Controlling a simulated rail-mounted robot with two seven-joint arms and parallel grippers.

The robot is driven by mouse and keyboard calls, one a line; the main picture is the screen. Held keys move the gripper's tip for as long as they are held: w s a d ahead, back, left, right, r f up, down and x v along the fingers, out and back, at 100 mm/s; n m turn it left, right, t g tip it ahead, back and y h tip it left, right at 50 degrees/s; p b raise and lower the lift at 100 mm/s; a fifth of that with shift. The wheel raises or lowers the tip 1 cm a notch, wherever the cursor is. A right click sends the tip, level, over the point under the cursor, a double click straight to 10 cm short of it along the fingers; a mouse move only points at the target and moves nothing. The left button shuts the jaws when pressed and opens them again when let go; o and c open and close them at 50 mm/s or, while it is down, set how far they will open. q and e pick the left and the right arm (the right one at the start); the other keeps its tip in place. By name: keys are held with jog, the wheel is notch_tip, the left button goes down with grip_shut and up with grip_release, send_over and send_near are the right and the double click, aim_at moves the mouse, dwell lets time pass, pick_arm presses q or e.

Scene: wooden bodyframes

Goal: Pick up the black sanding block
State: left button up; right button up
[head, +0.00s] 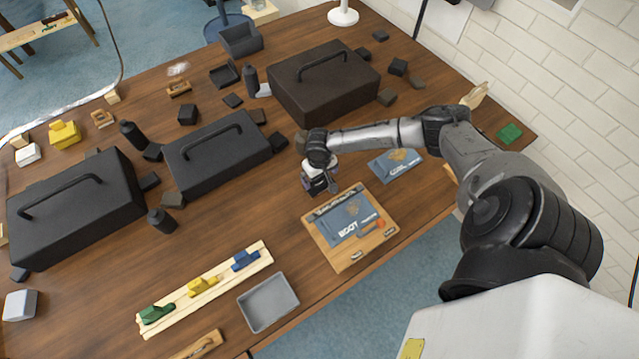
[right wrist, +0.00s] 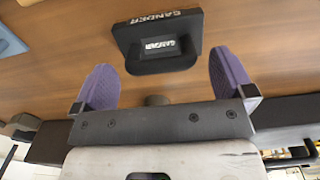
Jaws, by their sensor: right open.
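The black sanding block (right wrist: 150,36) lies on the brown wooden table in the right wrist view, with white "SANDER" lettering on its top and side. My right gripper (right wrist: 161,60) is open, with its two purple fingers spread and the block between and just beyond their tips. The fingers appear apart from the block, and nothing is held. My left gripper is not in view.
A wooden board (head: 348,262) with a blue packet is close by the right gripper. Dark toolboxes (head: 225,155) and several small black blocks stand farther back. A grey tray (head: 268,302) and a wooden strip (head: 225,272) with coloured pieces lie nearer. Bare table lies left of the gripper.

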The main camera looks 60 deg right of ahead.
jog(key=shift+f, duration=1.5)
jog(key=shift+c, duration=0.3)
jog(key=c, duration=0.8)
jog(key=shift+r, duration=0.1)
jog(key=shift+c, duration=0.2)
jog(key=shift+r, duration=0.5)
notch_tip(320, 180, up, 2)
jog(key=shift+r, duration=0.25)
jog(key=s+d+r, duration=0.2)
jog(key=s+r, duration=0.5)
jog(key=s, duration=0.4)
jog(key=shift+s+r, duration=0.2)
jog(key=shift+s, duration=0.05)
